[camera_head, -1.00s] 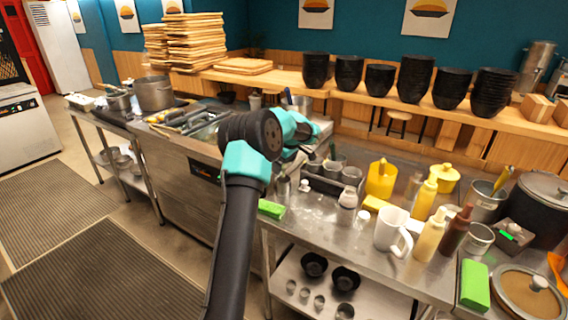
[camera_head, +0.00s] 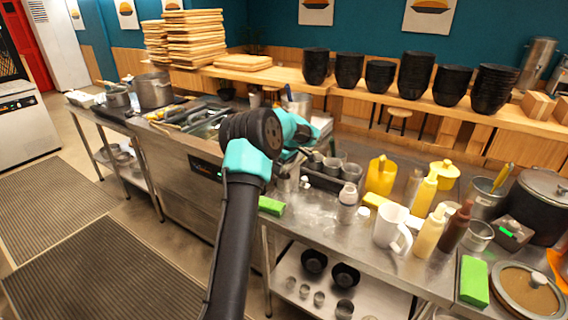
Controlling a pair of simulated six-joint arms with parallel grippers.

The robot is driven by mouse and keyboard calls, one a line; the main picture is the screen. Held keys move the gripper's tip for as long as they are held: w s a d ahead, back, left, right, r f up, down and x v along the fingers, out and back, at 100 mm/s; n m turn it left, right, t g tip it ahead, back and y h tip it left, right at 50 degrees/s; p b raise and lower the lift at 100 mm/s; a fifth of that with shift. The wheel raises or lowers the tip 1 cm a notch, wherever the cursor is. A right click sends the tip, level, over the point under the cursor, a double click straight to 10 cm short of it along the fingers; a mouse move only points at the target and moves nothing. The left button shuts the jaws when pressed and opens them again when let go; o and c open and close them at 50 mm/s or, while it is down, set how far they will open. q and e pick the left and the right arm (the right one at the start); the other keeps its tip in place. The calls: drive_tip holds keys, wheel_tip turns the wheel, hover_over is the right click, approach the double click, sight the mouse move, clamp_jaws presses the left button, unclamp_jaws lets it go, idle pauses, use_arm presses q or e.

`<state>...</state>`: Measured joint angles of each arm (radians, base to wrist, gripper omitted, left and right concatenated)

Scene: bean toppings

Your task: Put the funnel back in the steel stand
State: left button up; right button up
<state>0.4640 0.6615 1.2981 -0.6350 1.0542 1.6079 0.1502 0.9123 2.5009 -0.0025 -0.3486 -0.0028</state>
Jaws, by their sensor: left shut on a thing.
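My left gripper (camera_head: 304,150) is over the steel counter (camera_head: 318,232), beyond my teal and black wrist. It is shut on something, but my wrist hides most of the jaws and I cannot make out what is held. I cannot pick out the funnel for certain. A yellow vessel (camera_head: 381,177) stands on the counter to the right of the gripper, but I cannot tell if it is a funnel. I cannot identify the steel stand; small steel cups (camera_head: 351,172) sit in a dark rack just right of and below the gripper. My right gripper is not in view.
A white shaker (camera_head: 348,203), a white mug (camera_head: 391,226) and sauce bottles (camera_head: 428,232) crowd the counter's middle. A green sponge (camera_head: 271,205) lies by the front edge. A big lidded pot (camera_head: 540,205) stands at right. Bare counter shows between the green sponge and the shaker.

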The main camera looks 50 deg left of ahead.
sight(284, 173)
use_arm(q)
drive_tip(key=shift+f, duration=0.9)
drive_tip(key=shift+f, duration=0.25)
drive_tip(key=shift+f, duration=1.05)
drive_tip(key=o, duration=0.3)
drive_tip(key=shift+o, duration=0.2)
drive_tip(key=shift+r, duration=0.15)
drive_tip(key=shift+r, duration=2.85)
